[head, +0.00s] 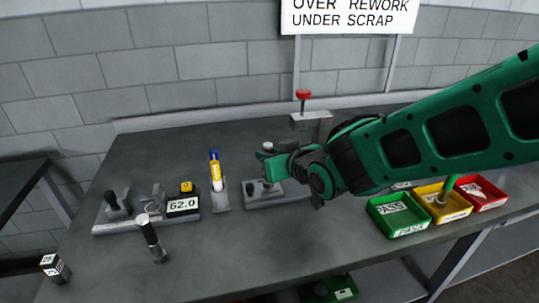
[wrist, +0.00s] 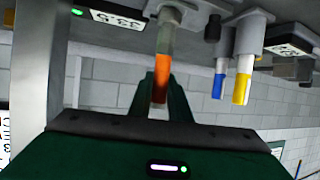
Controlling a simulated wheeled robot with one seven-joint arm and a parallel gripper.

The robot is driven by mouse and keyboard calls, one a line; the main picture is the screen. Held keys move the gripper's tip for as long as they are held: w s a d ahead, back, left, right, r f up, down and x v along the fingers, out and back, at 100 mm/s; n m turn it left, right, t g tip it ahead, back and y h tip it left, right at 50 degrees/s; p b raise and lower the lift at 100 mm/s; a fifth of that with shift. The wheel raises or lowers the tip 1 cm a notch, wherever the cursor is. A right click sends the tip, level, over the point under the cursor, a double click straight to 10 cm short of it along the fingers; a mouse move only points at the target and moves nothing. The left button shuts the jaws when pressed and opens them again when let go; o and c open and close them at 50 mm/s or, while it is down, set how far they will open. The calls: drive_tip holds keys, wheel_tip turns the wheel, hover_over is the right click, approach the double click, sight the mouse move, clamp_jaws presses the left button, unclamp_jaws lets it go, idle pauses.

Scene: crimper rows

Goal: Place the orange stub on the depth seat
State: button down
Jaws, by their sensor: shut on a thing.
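The orange stub (wrist: 160,80) is between the two green fingers of my gripper (wrist: 163,95) in the wrist view, which is upside down. A grey cylindrical part (wrist: 168,38) meets its table-side end; I cannot tell whether it belongs to the stub or to a seat. In the head view my gripper (head: 275,166) is over a grey fixture plate (head: 262,200) with a dark knob, right of the pen-like blue and yellow stubs (head: 215,170). My gripper hides the orange stub there. I cannot tell for sure which part is the depth seat.
A gauge reading 62.0 (head: 183,206) stands on a plate at left. A dark upright tool (head: 152,238) stands in front. Green (head: 397,217), yellow (head: 441,203) and red (head: 482,192) bins are at right. A red-knobbed press (head: 304,97) stands behind my gripper. The front-middle bench is clear.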

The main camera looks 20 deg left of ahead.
drive_tip(key=c, duration=1.6)
unclamp_jaws()
drive_tip(key=shift+c, duration=0.2)
drive_tip(key=shift+s+d+r, duration=0.15)
drive_tip(key=v, duration=1.1)
drive_tip(key=shift+d, duration=0.2)
drive_tip(key=shift+s+r, duration=0.1)
